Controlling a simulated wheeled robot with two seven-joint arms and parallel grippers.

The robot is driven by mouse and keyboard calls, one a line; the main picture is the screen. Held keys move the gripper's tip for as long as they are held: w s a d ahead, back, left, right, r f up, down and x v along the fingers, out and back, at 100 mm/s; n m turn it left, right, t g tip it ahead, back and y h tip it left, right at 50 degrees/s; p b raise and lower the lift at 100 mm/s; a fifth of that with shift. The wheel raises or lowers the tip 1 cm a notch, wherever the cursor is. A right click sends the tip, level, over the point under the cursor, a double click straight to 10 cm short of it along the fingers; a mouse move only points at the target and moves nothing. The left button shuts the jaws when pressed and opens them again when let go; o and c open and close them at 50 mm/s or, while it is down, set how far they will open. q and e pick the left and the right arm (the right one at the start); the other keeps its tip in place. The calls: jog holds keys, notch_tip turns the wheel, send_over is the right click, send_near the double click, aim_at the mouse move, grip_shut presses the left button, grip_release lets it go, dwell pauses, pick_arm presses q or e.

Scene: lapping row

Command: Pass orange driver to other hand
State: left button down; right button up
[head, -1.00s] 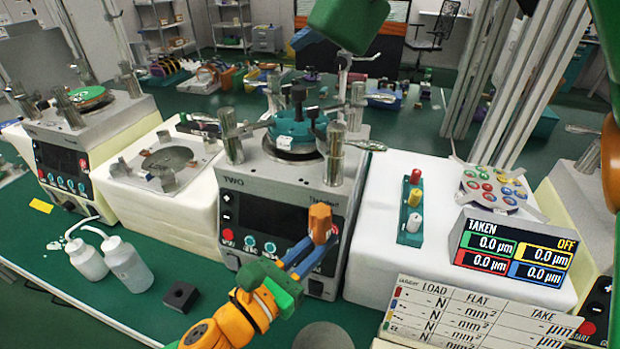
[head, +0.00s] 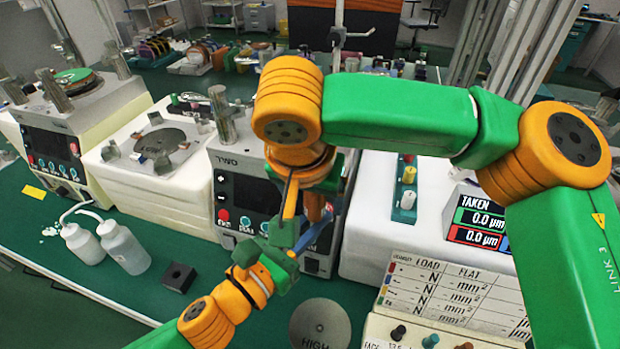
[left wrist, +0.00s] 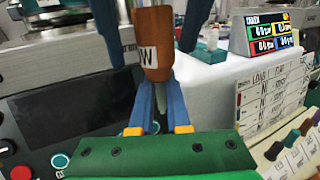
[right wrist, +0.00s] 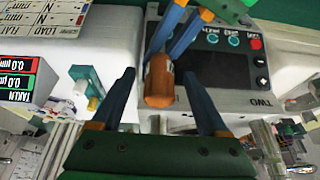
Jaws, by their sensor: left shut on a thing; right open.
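The orange driver (left wrist: 154,40) is in the left wrist view, its orange handle marked W and its grey shank reaching down between my left gripper's blue fingers. My left gripper (left wrist: 160,115) is shut on it. The driver's handle also shows in the right wrist view (right wrist: 159,82), between the open fingers of my right gripper (right wrist: 164,85). Those fingers stand apart on either side of the handle; I cannot see them touching it. In the head view my right arm hides most of the driver, and my left gripper (head: 285,240) is in front of machine TWO.
Machine TWO (head: 230,165) stands close behind the grippers. A white block carries a teal stand of pegs (head: 405,200) and a readout box (head: 480,215). A load chart (head: 455,295), a HIGH disc (head: 320,325), a black block (head: 179,277) and two bottles (head: 122,247) are nearby.

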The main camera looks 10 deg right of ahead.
jog(key=shift+f, duration=0.2)
grip_shut()
pick_arm(q)
jog(key=c, duration=0.8)
grip_release()
jog(key=shift+a, duration=0.1)
